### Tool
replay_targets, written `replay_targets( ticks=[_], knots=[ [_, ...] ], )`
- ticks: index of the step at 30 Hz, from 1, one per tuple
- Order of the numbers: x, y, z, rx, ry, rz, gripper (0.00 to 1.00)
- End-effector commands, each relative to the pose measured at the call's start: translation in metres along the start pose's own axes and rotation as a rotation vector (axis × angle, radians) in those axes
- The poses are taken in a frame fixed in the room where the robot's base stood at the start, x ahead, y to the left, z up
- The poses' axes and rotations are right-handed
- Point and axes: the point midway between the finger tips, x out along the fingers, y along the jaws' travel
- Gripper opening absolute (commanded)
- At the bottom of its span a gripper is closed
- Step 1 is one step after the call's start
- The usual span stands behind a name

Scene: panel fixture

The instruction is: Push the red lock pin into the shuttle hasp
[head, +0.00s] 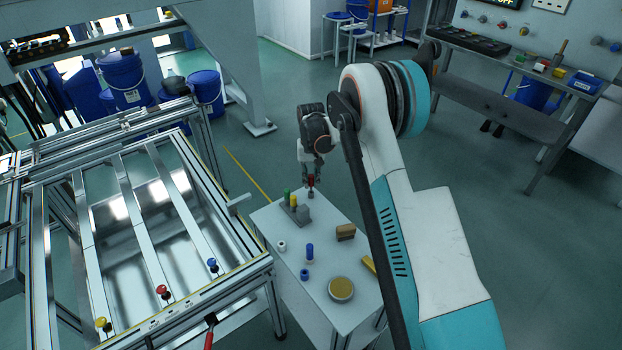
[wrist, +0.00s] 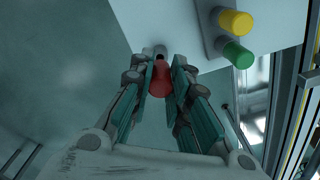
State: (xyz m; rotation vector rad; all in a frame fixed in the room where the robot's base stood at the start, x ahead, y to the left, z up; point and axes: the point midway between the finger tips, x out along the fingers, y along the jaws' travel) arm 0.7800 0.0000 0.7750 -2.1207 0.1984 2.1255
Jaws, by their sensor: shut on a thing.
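The red lock pin (head: 310,180) is between the fingers of my gripper (head: 311,176), at the far corner of the small white cart top. In the wrist view the red pin (wrist: 160,79) sits upright-looking between the two finger pads of my gripper (wrist: 160,76), which is shut on it. A small grey tip shows just beyond the pin. I cannot tell whether it touches the cart top. I cannot make out the shuttle hasp for certain in either view.
A grey block (head: 303,214) with green and yellow pegs (head: 293,201) stands beside the pin. A blue peg (head: 310,252), a brown block (head: 345,232) and a round tin (head: 340,288) are nearer on the cart. The metal panel frame (head: 210,305) with coloured knobs stands left.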

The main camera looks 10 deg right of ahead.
Motion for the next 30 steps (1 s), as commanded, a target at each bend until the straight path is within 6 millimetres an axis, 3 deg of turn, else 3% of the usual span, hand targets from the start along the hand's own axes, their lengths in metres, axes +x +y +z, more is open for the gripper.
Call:
replay_targets(
  ticks=[30],
  knots=[
    [0.016,0.000,0.000,0.000,0.000,0.000,0.00]
  ],
)
